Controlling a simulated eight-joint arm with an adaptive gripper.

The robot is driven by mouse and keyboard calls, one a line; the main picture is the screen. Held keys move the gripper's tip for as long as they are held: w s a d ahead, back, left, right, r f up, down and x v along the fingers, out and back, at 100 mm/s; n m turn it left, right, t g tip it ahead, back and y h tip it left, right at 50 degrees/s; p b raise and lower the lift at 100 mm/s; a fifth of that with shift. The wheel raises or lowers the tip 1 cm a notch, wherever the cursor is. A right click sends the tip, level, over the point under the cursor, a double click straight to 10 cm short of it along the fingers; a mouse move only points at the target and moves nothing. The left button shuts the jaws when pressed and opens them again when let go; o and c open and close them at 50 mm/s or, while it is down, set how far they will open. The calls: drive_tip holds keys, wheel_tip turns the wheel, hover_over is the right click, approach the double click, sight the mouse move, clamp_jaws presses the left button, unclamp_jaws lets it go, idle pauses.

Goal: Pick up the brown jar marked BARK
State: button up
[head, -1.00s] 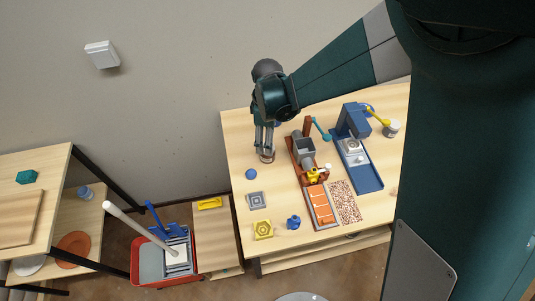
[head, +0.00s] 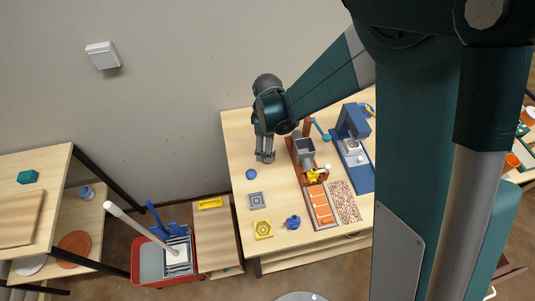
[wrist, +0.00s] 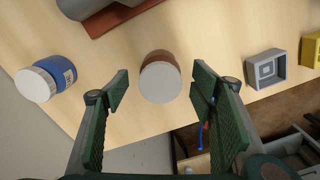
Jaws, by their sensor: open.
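The brown jar (wrist: 160,80) with a pale round lid stands on the table in the wrist view, seen mostly from above. No marking on it can be read. My gripper (wrist: 161,92) is open, with one green-padded finger on each side of the jar and a visible gap on both sides. In the head view my gripper (head: 265,156) points down at the left part of the table, and I cannot make out the jar there.
A blue jar (wrist: 57,71) with a white lid stands left of the brown jar in the wrist view. A grey square block (wrist: 266,69) lies to the right. In the head view a blue round object (head: 251,174) and a brown-orange machine (head: 305,150) are near my gripper.

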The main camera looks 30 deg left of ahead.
drive_tip(key=shift+f, duration=0.45)
drive_tip(key=shift+c, duration=0.2)
drive_tip(key=c, duration=1.1)
